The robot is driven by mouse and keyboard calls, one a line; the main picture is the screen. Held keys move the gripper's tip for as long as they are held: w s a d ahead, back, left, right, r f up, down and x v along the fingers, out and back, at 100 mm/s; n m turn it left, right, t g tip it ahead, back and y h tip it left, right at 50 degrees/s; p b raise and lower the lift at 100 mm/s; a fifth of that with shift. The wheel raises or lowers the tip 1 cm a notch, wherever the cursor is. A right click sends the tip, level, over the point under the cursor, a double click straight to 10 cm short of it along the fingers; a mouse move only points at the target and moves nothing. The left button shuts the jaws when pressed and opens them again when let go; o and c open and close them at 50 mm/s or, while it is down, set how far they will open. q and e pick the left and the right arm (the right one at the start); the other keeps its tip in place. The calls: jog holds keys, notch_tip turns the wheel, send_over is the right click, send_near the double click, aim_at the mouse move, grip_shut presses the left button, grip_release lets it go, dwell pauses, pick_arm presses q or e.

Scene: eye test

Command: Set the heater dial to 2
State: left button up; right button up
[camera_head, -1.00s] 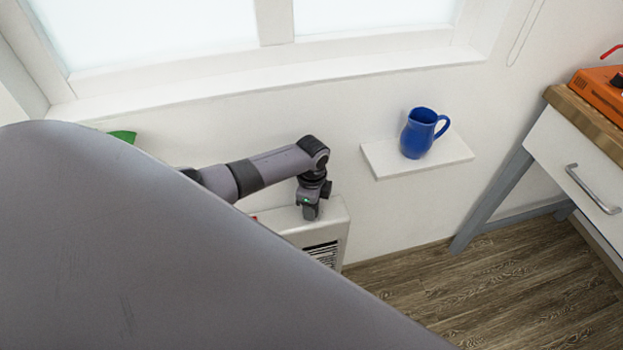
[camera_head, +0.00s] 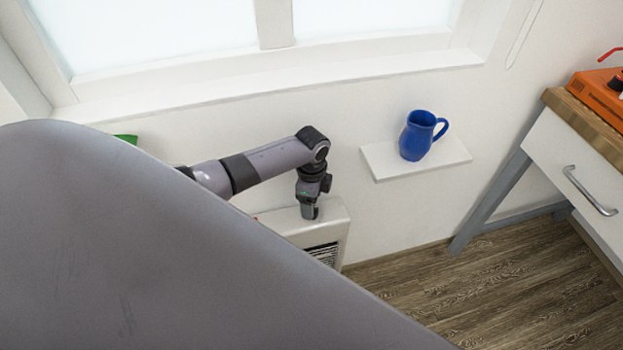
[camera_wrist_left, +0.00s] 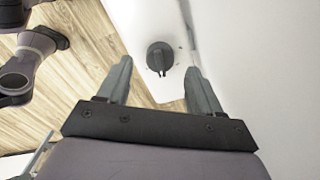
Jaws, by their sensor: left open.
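The heater (camera_head: 325,225) is a pale box with a dark grille, low against the wall below the window. Its dial (camera_wrist_left: 159,56) is a dark round knob with a raised grip on the heater's pale top in the left wrist view; its numbers are too small to read. My left gripper (camera_head: 309,213) points down over the heater's top in the head view, where it hides the dial. In the left wrist view my left gripper (camera_wrist_left: 158,67) is open and empty, with one finger on each side of the dial and gaps to both. My right gripper is in neither view.
A blue mug (camera_head: 416,138) stands on a small white wall shelf (camera_head: 385,165) to the right of the heater. A wood-topped table (camera_head: 580,115) with a drawer and an orange case (camera_head: 597,92) stands at the far right. A big grey shape covers the head view's lower left.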

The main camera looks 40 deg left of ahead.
pick_arm(q)
jog(key=shift+r, duration=2)
